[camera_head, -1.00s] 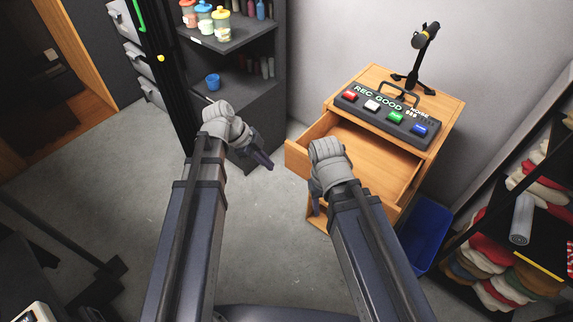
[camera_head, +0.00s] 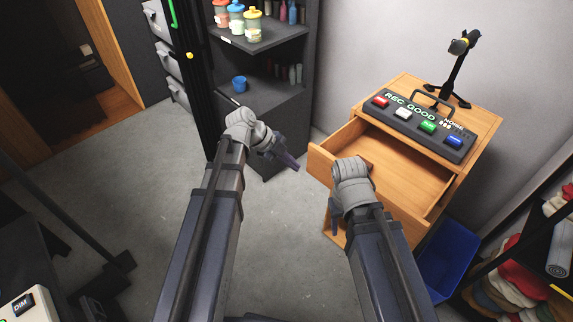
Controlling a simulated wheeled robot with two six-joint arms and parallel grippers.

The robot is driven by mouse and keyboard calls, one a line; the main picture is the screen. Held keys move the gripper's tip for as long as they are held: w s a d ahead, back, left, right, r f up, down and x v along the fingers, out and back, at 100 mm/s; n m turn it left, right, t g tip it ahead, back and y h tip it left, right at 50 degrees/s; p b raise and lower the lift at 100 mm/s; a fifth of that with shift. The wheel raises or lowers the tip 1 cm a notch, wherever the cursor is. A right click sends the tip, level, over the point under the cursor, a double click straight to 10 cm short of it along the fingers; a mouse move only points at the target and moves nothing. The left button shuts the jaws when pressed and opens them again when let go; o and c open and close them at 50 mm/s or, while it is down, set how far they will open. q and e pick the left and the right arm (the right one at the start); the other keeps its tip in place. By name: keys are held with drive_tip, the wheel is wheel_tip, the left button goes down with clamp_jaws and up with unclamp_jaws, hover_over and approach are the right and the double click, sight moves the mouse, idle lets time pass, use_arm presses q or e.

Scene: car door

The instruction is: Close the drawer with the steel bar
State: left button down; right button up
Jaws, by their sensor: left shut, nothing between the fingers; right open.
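My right gripper (camera_head: 334,220) points down in front of the drawer. Its wrist covers part of the drawer front, and its fingers are mostly hidden. I cannot tell whether it touches the drawer.
A control box (camera_head: 415,122) with coloured buttons and a small black stand (camera_head: 455,75) are on the cabinet top. A blue bin (camera_head: 447,262) stands right of the cabinet. A dark shelf (camera_head: 275,125) with jars stands behind my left gripper. The grey floor (camera_head: 110,190) at left is mostly clear.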

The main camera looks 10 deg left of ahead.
sight(349, 129)
use_arm(q)
drive_tip(key=shift+w+d+f+b, duration=0.55)
drive_tip(key=shift+w+d+f, duration=0.25)
drive_tip(key=shift+w+d, duration=0.3)
drive_tip(key=shift+w+d+f+b, duration=0.5)
drive_tip(key=shift+w+d+f, duration=0.4)
drive_tip(key=shift+d, duration=0.25)
use_arm(e)
drive_tip(key=shift+f, duration=1.6)
use_arm(q)
drive_tip(key=shift+w+r, duration=0.1)
drive_tip(key=w+d, duration=0.4)
drive_tip(key=w, duration=0.1)
drive_tip(key=w+d, duration=0.3)
drive_tip(key=w, duration=0.3)
drive_tip(key=w+d, duration=0.4)
drive_tip(key=w, duration=0.2)
drive_tip(key=shift+w+d, duration=0.1)
drive_tip(key=shift+d, duration=0.25)
drive_tip(key=shift+w+d, duration=0.15)
drive_tip(key=shift+w, duration=0.05)
drive_tip(key=shift+r, duration=0.1)
